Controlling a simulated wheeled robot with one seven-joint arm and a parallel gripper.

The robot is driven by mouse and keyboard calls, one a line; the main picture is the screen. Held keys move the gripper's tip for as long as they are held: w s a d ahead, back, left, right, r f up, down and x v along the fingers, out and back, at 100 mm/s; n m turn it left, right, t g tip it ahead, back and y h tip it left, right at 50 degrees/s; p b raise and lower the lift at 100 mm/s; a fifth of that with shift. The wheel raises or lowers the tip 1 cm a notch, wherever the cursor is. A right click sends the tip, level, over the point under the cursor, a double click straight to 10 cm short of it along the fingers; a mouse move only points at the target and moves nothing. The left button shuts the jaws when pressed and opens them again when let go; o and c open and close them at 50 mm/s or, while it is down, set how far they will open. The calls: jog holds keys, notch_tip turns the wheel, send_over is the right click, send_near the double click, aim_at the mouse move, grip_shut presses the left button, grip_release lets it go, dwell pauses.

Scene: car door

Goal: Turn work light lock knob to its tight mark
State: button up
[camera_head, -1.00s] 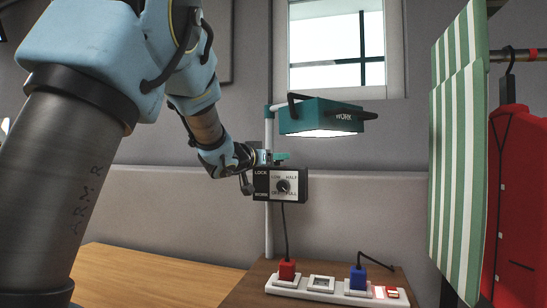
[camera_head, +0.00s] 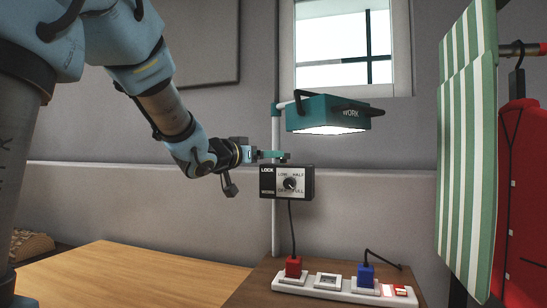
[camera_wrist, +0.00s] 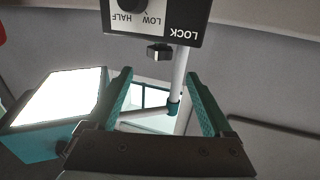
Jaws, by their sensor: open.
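The work light (camera_head: 328,113) is a teal lamp head marked WORK, lit, on a pale upright pole (camera_head: 275,225). A black and white box (camera_head: 268,184) marked LOCK hangs at the pole and carries a round dial (camera_head: 291,184) with LOW, HALF and FULL. In the wrist view, upside down, a small black knob (camera_wrist: 160,52) sits below the box (camera_wrist: 185,18), close to the pole (camera_wrist: 180,72). My gripper (camera_wrist: 158,76) is open and empty, its teal fingers on either side of the knob's line, the knob just beyond the tips. In the head view my gripper (camera_head: 284,155) is just above the box. No tight mark is readable.
A power strip (camera_head: 322,281) with red and blue plugs lies on the brown table (camera_head: 245,292) below. A striped cloth (camera_head: 467,150) and a red garment (camera_head: 522,200) hang at right. The lamp head (camera_wrist: 60,115) is close left of my fingers.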

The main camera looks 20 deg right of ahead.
jog(key=shift+v, duration=1.25)
jog(key=shift+f, duration=0.1)
jog(key=w+a+f+n+y, duration=0.3)
jog(key=a+f+n+y, duration=0.7)
jog(key=a+f, duration=1.25)
jog(key=s+a+f+g+y, duration=0.35)
jog(key=s+a+f, duration=0.25)
jog(key=s, duration=0.2)
jog(key=s+a+f+g+y, duration=0.2)
jog(key=s+a+f+g, duration=0.2)
jog(key=s+a+f, duration=0.3)
notch_tip(320, 180, up, 14)
jog(key=s+d+p, duration=0.1)
jog(key=s+p, duration=0.1)
jog(key=p, duration=1.1)
jog(key=shift+n, duration=0.3)
jog(key=shift+d+r, duration=0.1)
